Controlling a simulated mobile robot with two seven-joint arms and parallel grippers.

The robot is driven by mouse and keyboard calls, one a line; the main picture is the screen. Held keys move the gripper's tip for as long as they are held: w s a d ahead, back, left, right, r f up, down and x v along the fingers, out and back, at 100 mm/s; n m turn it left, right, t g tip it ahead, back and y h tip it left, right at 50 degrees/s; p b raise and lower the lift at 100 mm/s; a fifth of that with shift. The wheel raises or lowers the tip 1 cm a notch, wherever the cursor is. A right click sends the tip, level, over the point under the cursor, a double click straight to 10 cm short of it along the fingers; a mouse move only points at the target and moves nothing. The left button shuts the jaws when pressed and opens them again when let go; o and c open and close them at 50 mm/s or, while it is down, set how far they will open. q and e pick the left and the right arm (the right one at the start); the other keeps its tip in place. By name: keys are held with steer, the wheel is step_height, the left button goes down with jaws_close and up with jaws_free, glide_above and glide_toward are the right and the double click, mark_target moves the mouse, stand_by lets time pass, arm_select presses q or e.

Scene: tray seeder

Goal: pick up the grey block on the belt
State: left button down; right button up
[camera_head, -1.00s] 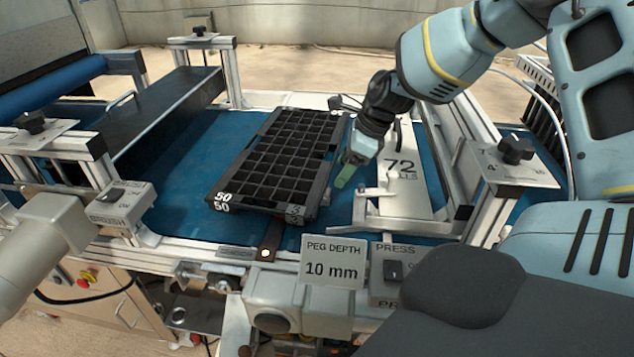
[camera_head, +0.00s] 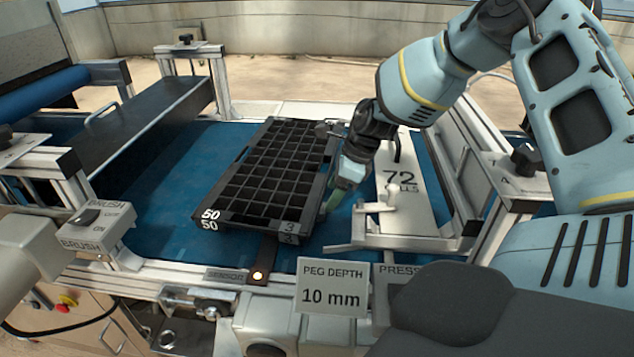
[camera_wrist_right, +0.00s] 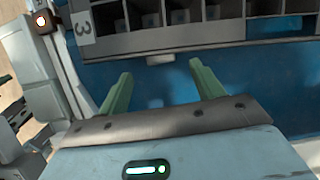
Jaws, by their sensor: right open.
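A small pale grey patch, apparently the grey block (camera_wrist_right: 158,60), shows in the right wrist view against the side of the black cell tray, on the blue belt (camera_head: 165,190). It lies ahead of my right gripper, between the lines of its two green fingers. My right gripper (camera_wrist_right: 158,88) is open, with nothing between its fingers. In the head view my right gripper (camera_head: 330,207) hangs low over the belt beside the tray's right edge, near its front corner. I cannot make out the block clearly there. My left gripper is not in view.
The black cell tray (camera_head: 250,222) lies on the belt, just left of my right gripper. A metal guide bracket (camera_head: 395,241) and a white plate marked 72 (camera_head: 410,200) stand close on the right. A "PEG DEPTH" sign (camera_head: 332,286) stands in front.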

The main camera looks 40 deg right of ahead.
mark_target(322, 207)
steer(key=shift+x, duration=2.55)
steer(key=shift+c, duration=0.3)
steer(key=c, duration=1)
steer(key=shift+w+r, duration=0.1)
steer(key=shift+r, duration=0.1)
steer(key=shift+r, duration=0.2)
steer(key=shift+d+r, duration=0.15)
steer(key=shift+r, duration=0.05)
steer(key=s, duration=0.1)
steer(key=s+d, duration=0.2)
steer(key=shift+s+d+r, duration=0.15)
steer(key=shift+r, duration=0.1)
step_height(322, 207, up, 13)
steer(key=shift+r, duration=0.15)
